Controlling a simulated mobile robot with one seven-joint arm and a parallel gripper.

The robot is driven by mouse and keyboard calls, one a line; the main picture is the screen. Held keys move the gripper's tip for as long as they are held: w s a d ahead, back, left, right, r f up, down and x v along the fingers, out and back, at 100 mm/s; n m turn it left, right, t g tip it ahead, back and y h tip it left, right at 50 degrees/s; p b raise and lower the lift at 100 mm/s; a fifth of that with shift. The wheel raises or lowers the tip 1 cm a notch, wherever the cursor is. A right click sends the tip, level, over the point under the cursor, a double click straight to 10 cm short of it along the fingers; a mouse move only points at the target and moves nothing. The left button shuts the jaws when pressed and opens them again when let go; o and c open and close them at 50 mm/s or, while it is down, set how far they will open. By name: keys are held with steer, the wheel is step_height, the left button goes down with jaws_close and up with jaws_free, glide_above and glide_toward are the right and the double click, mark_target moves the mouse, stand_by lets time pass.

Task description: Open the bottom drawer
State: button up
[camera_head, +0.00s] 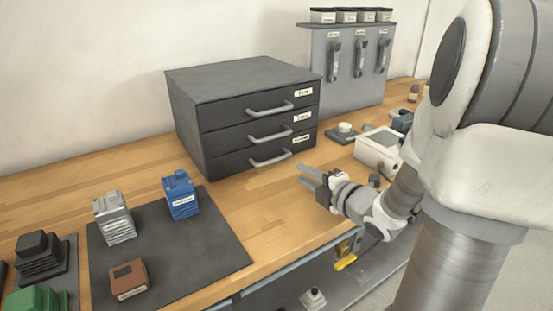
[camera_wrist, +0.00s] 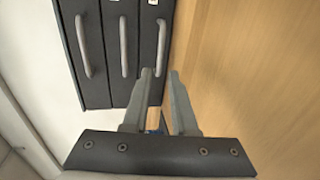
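The dark grey drawer cabinet (camera_head: 238,75) stands on the wooden bench with three stacked drawers. All three drawers look closed. The bottom drawer (camera_head: 230,162) has a grey bar handle (camera_head: 270,160). In the wrist view the cabinet appears turned sideways, and the bottom drawer's handle (camera_wrist: 160,46) is the rightmost one, beside the wood. My gripper (camera_head: 303,174) is in front of the cabinet, to the right of and slightly below that handle in the head view. Its fingers (camera_wrist: 159,71) are apart with nothing between them, pointing towards the bottom drawer and apart from its handle.
A dark mat (camera_head: 190,258) with blue, grey and brown blocks lies at the left front. A white box (camera_head: 377,150) and small parts sit right of the cabinet. A grey panel (camera_head: 348,65) with several handles stands behind. The bench before the drawers is clear.

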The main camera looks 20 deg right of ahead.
mark_target(277, 160)
steer(key=b+x, duration=0.2)
steer(key=x, duration=1)
steer(key=shift+w+f, duration=0.1)
jaws_close()
stand_by(1.0)
